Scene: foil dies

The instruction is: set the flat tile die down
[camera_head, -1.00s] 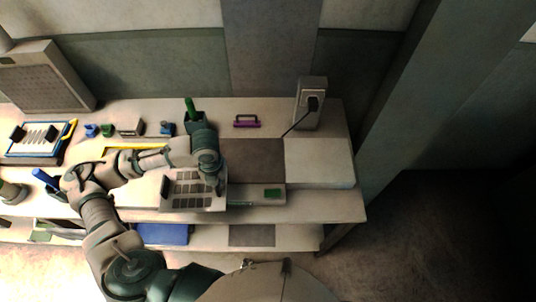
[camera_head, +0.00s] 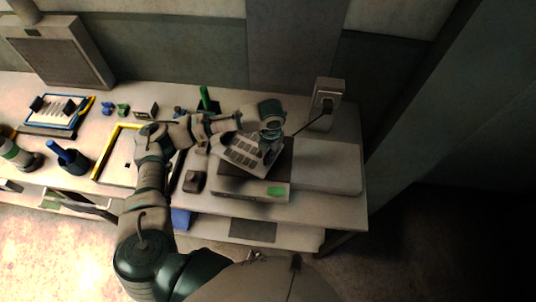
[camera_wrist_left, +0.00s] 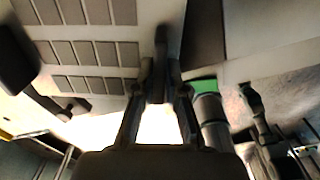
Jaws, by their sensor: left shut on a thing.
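The flat tile die (camera_head: 243,152) is a pale plate with rows of dark grey rectangles. It sits tilted over the dark pad of the machine base (camera_head: 248,190); I cannot tell whether it touches. My left gripper (camera_head: 270,138) is above the die's right part and shut on it. In the left wrist view the die (camera_wrist_left: 90,50) fills the upper left, and the left gripper's fingers (camera_wrist_left: 162,75) close on a dark upright part of it. My right gripper is not in view.
The machine has a green panel (camera_head: 277,191) at its front and an upright post (camera_head: 326,103) with a black handle behind. A small dark block (camera_head: 194,181) lies left of the base. A green-handled tool stands in a cup (camera_head: 207,104).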

